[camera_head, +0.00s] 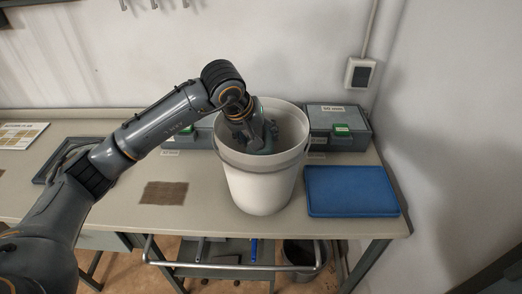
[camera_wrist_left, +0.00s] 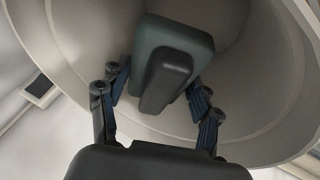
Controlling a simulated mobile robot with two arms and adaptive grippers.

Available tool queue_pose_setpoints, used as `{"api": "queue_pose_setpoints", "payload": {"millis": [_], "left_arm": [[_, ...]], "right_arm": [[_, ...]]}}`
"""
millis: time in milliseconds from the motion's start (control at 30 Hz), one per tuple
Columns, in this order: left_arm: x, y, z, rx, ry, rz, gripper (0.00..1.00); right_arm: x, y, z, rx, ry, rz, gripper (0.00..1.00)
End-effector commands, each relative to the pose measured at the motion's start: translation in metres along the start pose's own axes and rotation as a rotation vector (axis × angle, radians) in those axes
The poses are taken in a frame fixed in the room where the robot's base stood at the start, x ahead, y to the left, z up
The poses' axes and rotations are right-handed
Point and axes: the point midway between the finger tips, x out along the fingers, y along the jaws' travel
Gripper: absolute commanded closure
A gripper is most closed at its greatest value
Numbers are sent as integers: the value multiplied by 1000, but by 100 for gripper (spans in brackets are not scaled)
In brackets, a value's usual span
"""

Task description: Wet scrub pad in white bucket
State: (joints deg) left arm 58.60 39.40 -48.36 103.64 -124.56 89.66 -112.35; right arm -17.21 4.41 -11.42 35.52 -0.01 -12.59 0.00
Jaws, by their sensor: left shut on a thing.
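The white bucket (camera_head: 258,186) stands on the bench in the head view, and its inner wall (camera_wrist_left: 75,50) fills most of the left wrist view. My left gripper (camera_head: 262,140) reaches down inside the bucket's mouth. In the left wrist view the left gripper (camera_wrist_left: 160,98) is shut on the scrub pad (camera_wrist_left: 180,36), a dark green block with a black grip. The pad is inside the bucket. Whether it touches the bottom or any water I cannot tell. My right gripper is not in view.
A blue tray or board (camera_head: 350,191) lies right of the bucket. A grey case (camera_head: 340,126) stands behind it near the wall. A brown mat (camera_head: 164,193) lies left of the bucket, with free bench around it. A lower rail and shelf are under the bench.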

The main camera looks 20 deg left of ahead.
Motion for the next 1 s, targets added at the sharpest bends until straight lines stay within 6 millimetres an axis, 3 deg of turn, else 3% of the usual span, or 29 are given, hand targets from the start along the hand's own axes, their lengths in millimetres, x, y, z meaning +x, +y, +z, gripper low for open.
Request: {"api": "queue_pose_setpoints", "payload": {"millis": [1000], "left_arm": [[-76,26,-31,0,1,2,62]], "right_arm": [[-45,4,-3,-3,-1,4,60]]}}
